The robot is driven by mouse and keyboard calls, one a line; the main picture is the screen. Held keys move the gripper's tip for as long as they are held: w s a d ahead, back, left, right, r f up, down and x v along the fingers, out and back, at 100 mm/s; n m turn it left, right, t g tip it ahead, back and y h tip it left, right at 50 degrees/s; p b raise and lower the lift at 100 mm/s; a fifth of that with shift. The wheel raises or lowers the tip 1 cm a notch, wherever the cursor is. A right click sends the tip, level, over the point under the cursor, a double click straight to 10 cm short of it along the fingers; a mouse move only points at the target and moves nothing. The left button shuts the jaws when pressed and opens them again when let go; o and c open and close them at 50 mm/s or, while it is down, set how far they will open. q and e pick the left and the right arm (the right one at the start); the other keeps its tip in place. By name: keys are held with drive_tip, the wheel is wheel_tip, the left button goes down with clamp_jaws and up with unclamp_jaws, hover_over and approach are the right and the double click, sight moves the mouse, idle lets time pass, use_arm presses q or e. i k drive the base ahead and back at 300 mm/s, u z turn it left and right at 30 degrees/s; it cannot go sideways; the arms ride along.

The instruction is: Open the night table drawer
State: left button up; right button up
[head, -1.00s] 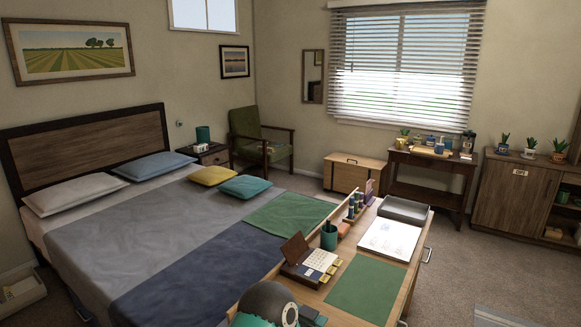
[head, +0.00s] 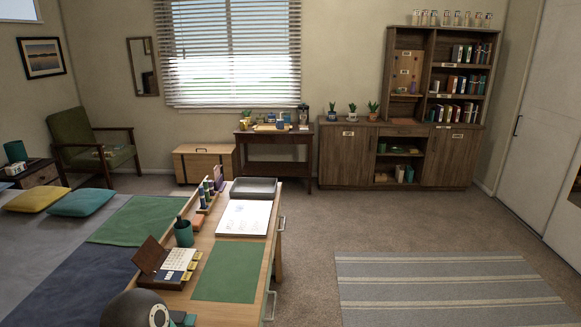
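The night table (head: 38,175) stands at the left edge of the head view, between the bed and the green armchair. It is small and dark wood, and only part of it shows. Its drawer front looks closed, though it is small and far away. A teal lamp or cup (head: 15,151) and a small light item stand on its top. Neither of my grippers is in view.
A desk (head: 263,250) with a green blotter, papers and a tray fills the lower middle. The bed (head: 62,262) lies to its left. The green armchair (head: 68,133) stands beside the night table. Open carpet with a striped rug (head: 440,285) lies to the right.

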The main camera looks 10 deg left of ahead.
sight(39, 178)
drive_tip(key=z, duration=0.1)
drive_tip(key=i, duration=3.5)
drive_tip(key=z, duration=0.05)
